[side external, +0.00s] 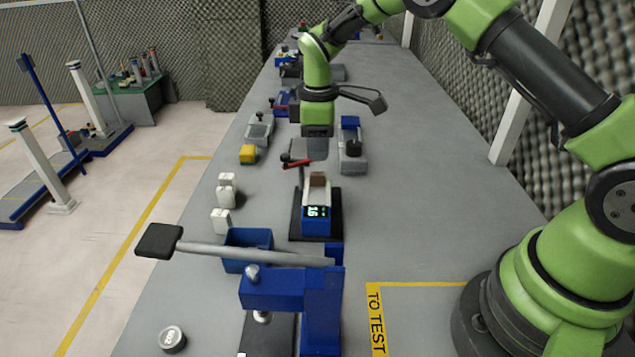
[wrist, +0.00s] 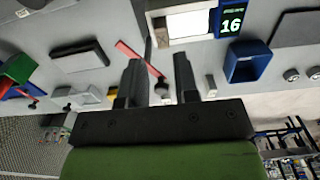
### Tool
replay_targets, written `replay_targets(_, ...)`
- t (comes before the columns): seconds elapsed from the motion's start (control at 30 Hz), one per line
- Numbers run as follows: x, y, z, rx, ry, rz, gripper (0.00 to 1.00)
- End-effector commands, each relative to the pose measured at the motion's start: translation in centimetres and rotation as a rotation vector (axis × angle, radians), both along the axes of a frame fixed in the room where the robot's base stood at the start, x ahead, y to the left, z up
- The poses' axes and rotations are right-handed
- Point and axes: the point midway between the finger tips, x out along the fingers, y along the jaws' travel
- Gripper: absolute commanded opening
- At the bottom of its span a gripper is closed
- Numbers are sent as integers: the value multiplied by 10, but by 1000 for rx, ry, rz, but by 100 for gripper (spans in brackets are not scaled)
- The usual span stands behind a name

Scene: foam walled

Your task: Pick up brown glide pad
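A small tan-brown piece (side external: 318,180), which may be the brown glide pad, shows at the top of a blue-and-white device (side external: 318,213) with a green "16" display in the side view. In the wrist view the device's display (wrist: 232,22) is at the top, with a thin brownish edge (wrist: 184,9) beside it; I cannot tell if this is the pad. My gripper (side external: 316,158) is above and behind the device, apart from it. In the wrist view its two fingers (wrist: 159,75) are spread with nothing held between them.
A red-handled lever (side external: 296,162) is close beside the device, below my gripper. A blue bin (side external: 247,246), white blocks (side external: 226,190) and a yellow block (side external: 248,154) are to the left. A blue press with a long handle (side external: 255,255) stands in front.

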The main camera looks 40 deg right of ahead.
Motion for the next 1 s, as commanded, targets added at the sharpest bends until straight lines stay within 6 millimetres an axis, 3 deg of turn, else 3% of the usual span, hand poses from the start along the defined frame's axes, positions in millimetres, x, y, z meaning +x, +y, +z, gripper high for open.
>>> replay_targets(0.43,-2,3,-54,1,1,-1,29)
replay_targets(0.73,-1,3,-59,1,-3,-2,29)
replay_targets(0.87,-1,2,-59,1,-3,-1,1)
replay_targets(1.0,-1,3,-59,1,-4,-1,0)
